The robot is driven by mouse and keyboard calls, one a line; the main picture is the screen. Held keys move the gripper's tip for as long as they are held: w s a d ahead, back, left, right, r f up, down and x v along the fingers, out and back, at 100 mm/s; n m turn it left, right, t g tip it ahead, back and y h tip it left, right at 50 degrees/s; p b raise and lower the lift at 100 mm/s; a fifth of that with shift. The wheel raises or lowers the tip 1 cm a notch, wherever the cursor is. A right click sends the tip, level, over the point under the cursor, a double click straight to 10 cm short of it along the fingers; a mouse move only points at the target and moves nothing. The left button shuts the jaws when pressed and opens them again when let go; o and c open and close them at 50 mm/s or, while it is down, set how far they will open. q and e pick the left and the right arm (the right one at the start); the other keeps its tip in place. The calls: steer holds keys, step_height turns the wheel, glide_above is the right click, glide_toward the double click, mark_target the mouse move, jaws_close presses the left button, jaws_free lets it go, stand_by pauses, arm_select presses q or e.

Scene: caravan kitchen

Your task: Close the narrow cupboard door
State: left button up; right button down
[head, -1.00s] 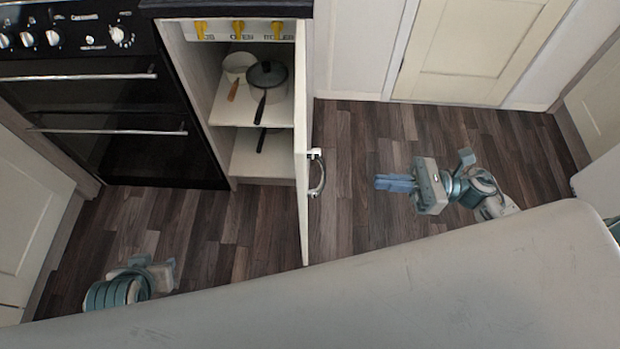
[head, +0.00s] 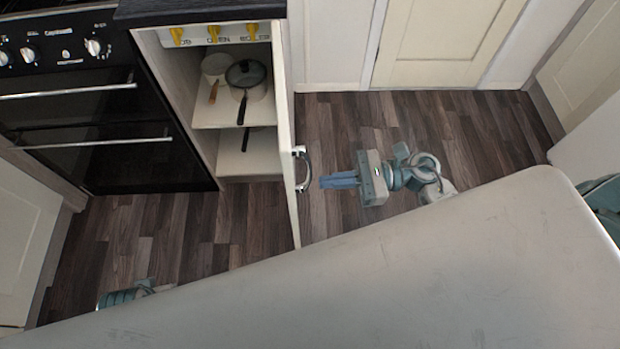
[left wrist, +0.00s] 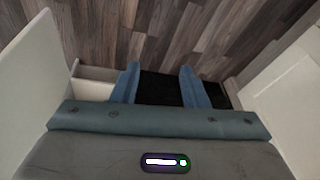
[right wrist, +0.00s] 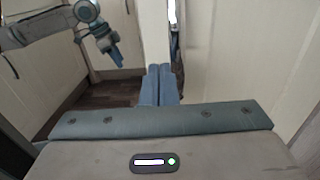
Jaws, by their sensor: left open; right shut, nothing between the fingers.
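The narrow cupboard door (head: 285,125) is cream and stands wide open, nearly edge-on in the head view. Its metal handle (head: 303,168) is on the right face. My right gripper (head: 322,182) is shut and empty, its blue fingertips just right of the handle; contact is unclear. In the right wrist view its closed fingers (right wrist: 160,75) point toward the door's pale edge (right wrist: 154,35). My left gripper (left wrist: 160,82) is open and empty in the left wrist view, with floor and a dark appliance front beyond it. In the head view it is mostly hidden behind the pale surface.
The cupboard's shelves (head: 245,157) hold pans (head: 247,80). A black oven (head: 120,150) stands left of it. A pale foreground surface (head: 400,270) hides the lower part of the head view. Open wooden floor (head: 460,130) lies right of the door.

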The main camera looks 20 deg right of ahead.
arm_select(q)
steer(key=shift+s+p+x, duration=0.2)
steer(key=shift+p+x, duration=0.05)
steer(key=shift+x, duration=0.7)
steer(key=shift+s+p+x, duration=0.2)
steer(key=shift+p+x, duration=0.05)
steer(key=shift+x, duration=0.7)
arm_select(e)
steer(key=shift+x, duration=2.4)
arm_select(q)
steer(key=shift+a+f, duration=0.1)
steer(key=shift+f, duration=0.1)
arm_select(e)
steer(key=shift+a, duration=0.1)
